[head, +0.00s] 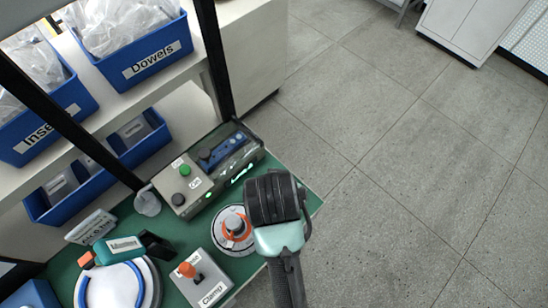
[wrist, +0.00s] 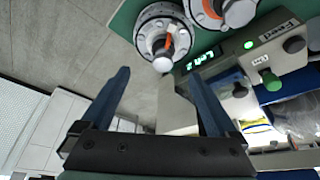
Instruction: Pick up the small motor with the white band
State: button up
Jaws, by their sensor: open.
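My gripper (wrist: 156,74) is open and empty in the wrist view, its two dark blue fingers well apart. Beyond the fingertips, at the top, stands a round silver-white motor (wrist: 152,29) with an orange mark and a pale knob. A second, similar motor (wrist: 212,8) with orange on it is beside it, cut by the top edge. In the head view one round motor (head: 224,239) with white and orange rings stands on the green bench top, just left of my wrist, which hides the fingers. I cannot tell which motor has the white band.
The green bench (head: 195,232) carries a control box (head: 190,185) with buttons, a Clamp lever box (head: 207,282), and a round white fixture (head: 118,287) with a blue handle. A shelf with blue bins (head: 135,62) stands behind at left. Open grey floor (head: 400,170) lies to the right.

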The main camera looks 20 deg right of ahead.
jog(key=x, duration=0.5)
jog(key=shift+d+f, duration=0.1)
jog(key=shift+f, duration=0.1)
jog(key=shift+w+p+x, duration=0.2)
jog(key=shift+p+x, duration=0.15)
jog(key=shift+x, duration=0.9)
jog(key=shift+w+p+x, duration=0.2)
jog(key=shift+p+x, duration=0.15)
jog(key=shift+x, duration=0.9)
jog(key=shift+w+f, duration=0.1)
jog(key=shift+f, duration=0.2)
grip_shut()
jog(key=shift+w+r, duration=0.2)
